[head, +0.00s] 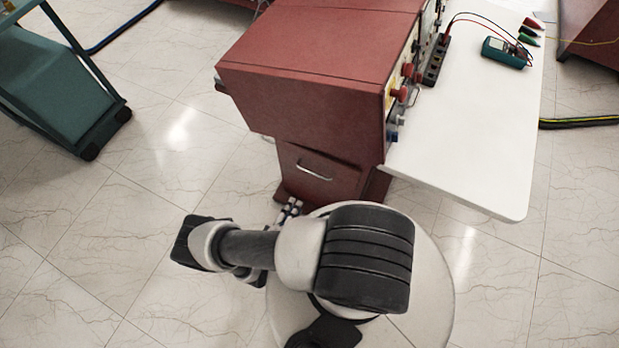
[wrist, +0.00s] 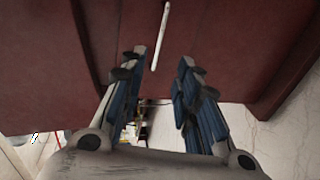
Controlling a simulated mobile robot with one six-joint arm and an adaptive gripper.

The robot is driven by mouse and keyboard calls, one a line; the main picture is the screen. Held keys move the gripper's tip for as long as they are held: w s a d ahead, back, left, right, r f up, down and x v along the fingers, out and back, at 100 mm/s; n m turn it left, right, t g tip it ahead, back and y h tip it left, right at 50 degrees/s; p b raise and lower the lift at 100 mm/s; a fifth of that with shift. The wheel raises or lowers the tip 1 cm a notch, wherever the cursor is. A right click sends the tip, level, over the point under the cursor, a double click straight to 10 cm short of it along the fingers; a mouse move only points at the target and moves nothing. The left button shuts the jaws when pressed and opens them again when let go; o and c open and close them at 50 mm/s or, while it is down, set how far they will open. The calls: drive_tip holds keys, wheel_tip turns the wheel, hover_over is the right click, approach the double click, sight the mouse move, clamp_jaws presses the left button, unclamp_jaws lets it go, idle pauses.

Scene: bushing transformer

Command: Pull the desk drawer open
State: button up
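The desk drawer (head: 335,185) is a dark red front low under the red cabinet, with a pale metal bar handle (head: 314,171). It looks closed or nearly so. In the wrist view the dark red front (wrist: 210,35) fills the upper part, and the handle (wrist: 161,36) is a thin pale bar standing upright in the picture. My gripper (wrist: 161,60) is open, with its two blue-padded fingers apart and nothing between them. The handle lies beyond the fingertips, roughly in line with the gap. In the head view my gripper (head: 289,208) is small, below the drawer and partly hidden by my arm.
The red cabinet (head: 310,75) overhangs the drawer. A white tabletop (head: 465,140) juts out on the right, with a green multimeter (head: 504,53) and cables on it. A teal cart (head: 55,90) stands at the left. The tiled floor between cart and cabinet is clear.

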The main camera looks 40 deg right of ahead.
drive_tip(key=b+x, duration=0.2)
drive_tip(key=x, duration=1.3)
drive_tip(key=shift+d+b, duration=0.3)
drive_tip(key=shift+b, duration=0.1)
drive_tip(key=shift+w, duration=0.1)
drive_tip(key=shift+c, duration=0.2)
clamp_jaws()
